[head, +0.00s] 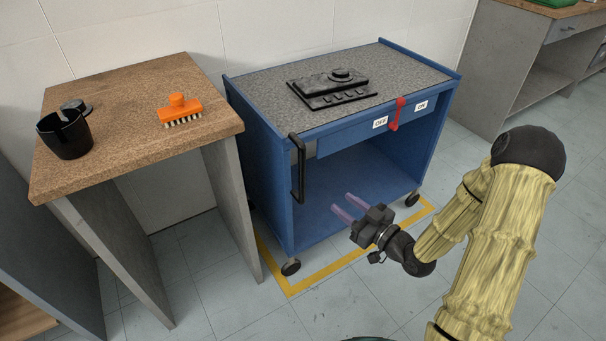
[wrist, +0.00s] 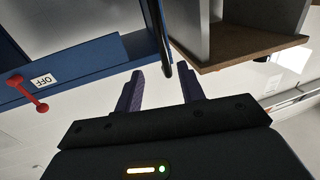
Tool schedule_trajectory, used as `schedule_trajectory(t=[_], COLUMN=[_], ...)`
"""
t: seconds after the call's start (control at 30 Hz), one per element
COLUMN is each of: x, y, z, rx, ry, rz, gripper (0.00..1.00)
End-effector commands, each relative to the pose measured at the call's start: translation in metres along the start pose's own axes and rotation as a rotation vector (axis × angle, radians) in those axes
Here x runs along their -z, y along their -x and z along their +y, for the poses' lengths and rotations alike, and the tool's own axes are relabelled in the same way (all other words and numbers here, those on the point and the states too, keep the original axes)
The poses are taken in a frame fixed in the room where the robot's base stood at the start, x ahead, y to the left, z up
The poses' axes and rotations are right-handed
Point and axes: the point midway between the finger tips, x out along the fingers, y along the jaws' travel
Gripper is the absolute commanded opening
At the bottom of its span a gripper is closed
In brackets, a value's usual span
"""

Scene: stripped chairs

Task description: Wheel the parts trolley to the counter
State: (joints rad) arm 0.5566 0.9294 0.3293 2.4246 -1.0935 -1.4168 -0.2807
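The blue parts trolley (head: 345,130) has a grey speckled top and an open front, and stands on black castors. An upright black bar handle (head: 297,170) is on its front left post; it also shows in the wrist view (wrist: 159,38). A red lever (head: 396,114) sits between the OFF and ON labels, its lower end nearer OFF. My gripper (head: 341,204) is open and empty in front of the trolley, right of the handle. In the wrist view the fingers (wrist: 157,72) are spread, with the handle beyond them. I cannot tell which bench is the counter.
A brown-topped bench (head: 130,115) stands left of the trolley, bearing a black cup (head: 65,135) and an orange brush (head: 180,108). Another brown-topped bench (head: 525,55) stands at the back right. Yellow tape (head: 335,263) outlines the trolley's floor spot. Tiled floor in front is clear.

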Motion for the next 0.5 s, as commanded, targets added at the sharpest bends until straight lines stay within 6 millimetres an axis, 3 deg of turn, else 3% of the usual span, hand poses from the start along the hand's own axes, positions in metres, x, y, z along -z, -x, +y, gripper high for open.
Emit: schedule_trajectory(t=[0.5], x=[-0.001], y=[-0.086], z=[-0.003], rx=[0.006], ry=[0.001], rz=[0.002], gripper=[0.39])
